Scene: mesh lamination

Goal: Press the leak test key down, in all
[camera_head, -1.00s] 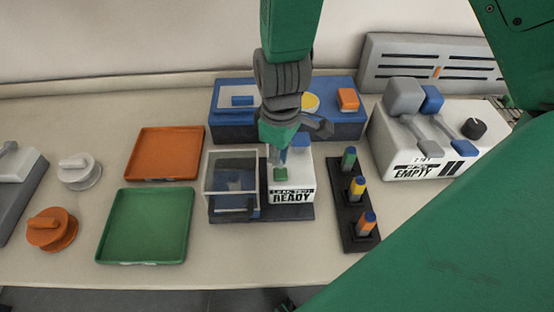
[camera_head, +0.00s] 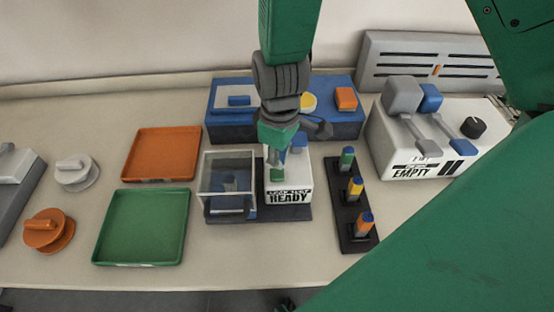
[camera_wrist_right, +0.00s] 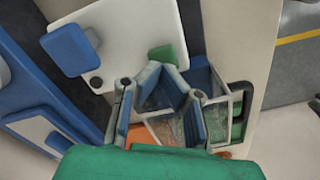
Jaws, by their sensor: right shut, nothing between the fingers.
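The leak tester is a white box (camera_head: 289,184) labelled READY, with a clear-walled chamber (camera_head: 226,180) at its left. Its green key shows in the right wrist view (camera_wrist_right: 163,54), on the white top beside a blue block (camera_wrist_right: 70,49). My right gripper (camera_head: 274,161) points down over the box's left part, its fingers shut and empty. In the right wrist view the fingertips (camera_wrist_right: 163,75) are right by the key. I cannot tell whether they touch it or how far down it is. In the head view the fingers mostly hide the key. My left gripper is not in view.
Behind stands a blue unit (camera_head: 228,121). At right are a rack (camera_head: 350,218) with coloured pegs and a white machine (camera_head: 400,163) labelled EMPTY with levers. Left are an orange tray (camera_head: 160,153), a green tray (camera_head: 142,227) and knobbed discs (camera_head: 48,232). The front table strip is clear.

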